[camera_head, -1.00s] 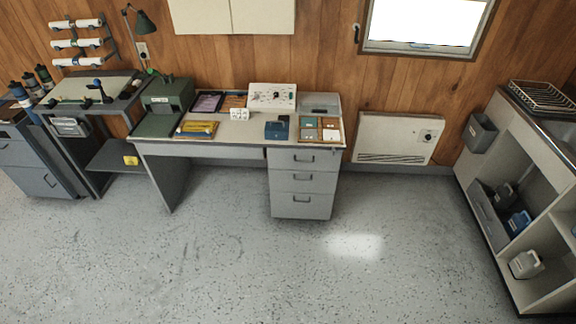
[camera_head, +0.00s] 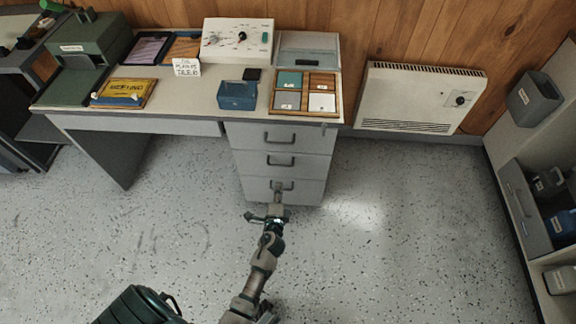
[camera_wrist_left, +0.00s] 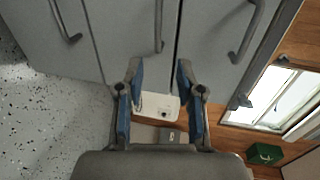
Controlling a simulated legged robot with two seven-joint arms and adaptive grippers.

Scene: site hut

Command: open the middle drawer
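The desk's grey pedestal has three drawers in a column, all closed, each with a dark bar handle. The middle drawer (camera_head: 252,162) has its handle (camera_head: 281,161) at the centre. In the left wrist view, turned sideways, the middle drawer (camera_wrist_left: 130,50) and its handle (camera_wrist_left: 158,28) lie straight ahead, in line with the gap between my fingers. My left gripper (camera_head: 277,190) is open and empty in front of the pedestal; its two fingers (camera_wrist_left: 158,72) are apart and seem short of the handle. In the head view it overlaps the bottom drawer's handle. My right gripper is not in view.
The desk top (camera_head: 190,122) holds a blue box (camera_head: 238,95), a compartment tray (camera_head: 305,97) and a control panel (camera_head: 238,40). A wall heater (camera_head: 420,98) is right of the desk, with shelving (camera_head: 525,205) further right. The floor before the drawers is clear.

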